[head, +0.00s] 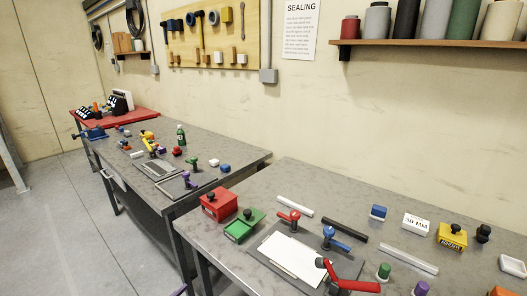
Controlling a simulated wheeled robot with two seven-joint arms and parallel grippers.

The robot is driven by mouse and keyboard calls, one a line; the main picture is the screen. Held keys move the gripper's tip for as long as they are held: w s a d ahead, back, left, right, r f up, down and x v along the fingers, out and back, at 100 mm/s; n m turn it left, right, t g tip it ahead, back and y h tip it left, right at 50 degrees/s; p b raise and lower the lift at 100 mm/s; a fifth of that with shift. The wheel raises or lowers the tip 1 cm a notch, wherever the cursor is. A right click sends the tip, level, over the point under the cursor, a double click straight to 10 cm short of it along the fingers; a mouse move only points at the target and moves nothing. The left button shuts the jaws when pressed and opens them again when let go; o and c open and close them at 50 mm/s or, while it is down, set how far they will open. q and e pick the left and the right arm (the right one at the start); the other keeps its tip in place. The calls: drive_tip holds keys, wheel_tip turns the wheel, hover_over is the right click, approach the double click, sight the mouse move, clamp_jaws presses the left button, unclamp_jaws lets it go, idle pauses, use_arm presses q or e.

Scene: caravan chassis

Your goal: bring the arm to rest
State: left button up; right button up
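Neither of my grippers nor my arms can be made out in the head view. The near grey workbench (215,240) holds a dark plate with a white sheet (290,255) on it. A red clamp-like piece (289,216), a blue one (335,238) and a larger red-handled one (345,278) stand around the sheet. What my arms hold, if anything, is hidden.
A red box (219,204) and a green box (244,225) sit at the near bench's left. Light and dark bars, a yellow box (452,236) and small coloured pieces lie to the right. A second bench (230,157) stands behind-left. Open floor (70,225) lies left.

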use_arm(q)
drive_tip(key=s+f+m+g+y, duration=0.2)
drive_tip(key=s+f+m+g, duration=0.2)
drive_tip(key=s+f+m, duration=0.7)
drive_tip(key=s+f+m+g+y, duration=0.3)
drive_tip(key=s+f+g, duration=0.3)
drive_tip(key=f, duration=1.2)
drive_tip(key=s+a+f+m+g+y, duration=0.1)
drive_tip(key=s+f+m, duration=0.3)
drive_tip(key=s+m, duration=0.4)
drive_tip(key=s+a+f+m+g+y, duration=0.1)
drive_tip(key=s+a+f+m, duration=0.3)
drive_tip(key=s+m, duration=0.5)
drive_tip(key=s+g, duration=0.1)
drive_tip(key=s, duration=0.3)
drive_tip(key=shift+s+y, duration=0.2)
drive_tip(key=shift+y, duration=0.1)
